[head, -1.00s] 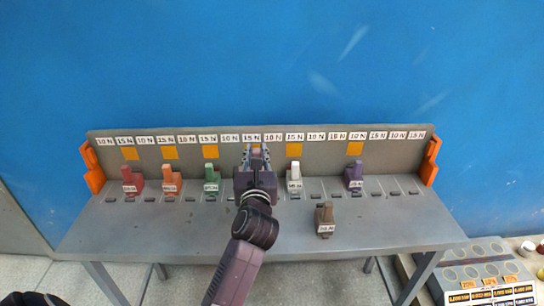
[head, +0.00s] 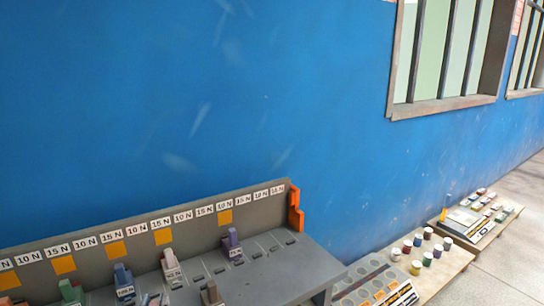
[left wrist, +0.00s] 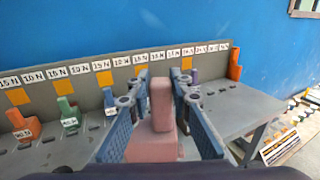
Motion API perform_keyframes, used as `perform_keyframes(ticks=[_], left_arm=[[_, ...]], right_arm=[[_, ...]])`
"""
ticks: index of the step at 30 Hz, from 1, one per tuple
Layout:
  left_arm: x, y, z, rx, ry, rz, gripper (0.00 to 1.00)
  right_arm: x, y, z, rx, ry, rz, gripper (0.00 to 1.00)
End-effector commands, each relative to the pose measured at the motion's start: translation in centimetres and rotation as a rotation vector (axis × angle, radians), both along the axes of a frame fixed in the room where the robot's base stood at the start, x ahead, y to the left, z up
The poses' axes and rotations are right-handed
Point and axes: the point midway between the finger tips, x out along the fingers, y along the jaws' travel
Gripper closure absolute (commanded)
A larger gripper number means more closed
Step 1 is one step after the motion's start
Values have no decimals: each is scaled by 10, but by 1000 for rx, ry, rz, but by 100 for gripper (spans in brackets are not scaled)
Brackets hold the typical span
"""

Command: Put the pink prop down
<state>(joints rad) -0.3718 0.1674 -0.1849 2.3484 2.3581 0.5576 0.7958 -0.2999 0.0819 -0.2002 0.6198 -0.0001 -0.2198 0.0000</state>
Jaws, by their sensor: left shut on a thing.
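The pink prop (left wrist: 158,120), a block with a wider foot and a narrow upright part, fills the middle of the left wrist view. My left gripper (left wrist: 158,98) is shut on it, one blue finger at each side. My right gripper is in no view.
The bench (head: 285,280) has a labelled back panel (head: 200,232) with orange squares. Free bench top lies at the right.

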Motion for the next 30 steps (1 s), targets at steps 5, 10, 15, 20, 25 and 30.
perform_keyframes(ticks=[5,10,15,20,25,30], left_arm=[[-30,-29,-4,1,0,-92,100],[-46,-45,-4,1,-3,-140,100],[-50,-50,-3,5,-6,-155,100],[-49,-49,-3,3,-7,-153,100],[-50,-49,-4,4,-6,-153,100],[-64,-45,-13,1,0,-136,100]], right_arm=[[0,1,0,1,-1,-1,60],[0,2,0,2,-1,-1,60],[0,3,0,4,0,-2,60],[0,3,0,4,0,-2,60],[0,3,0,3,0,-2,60],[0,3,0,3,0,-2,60]])
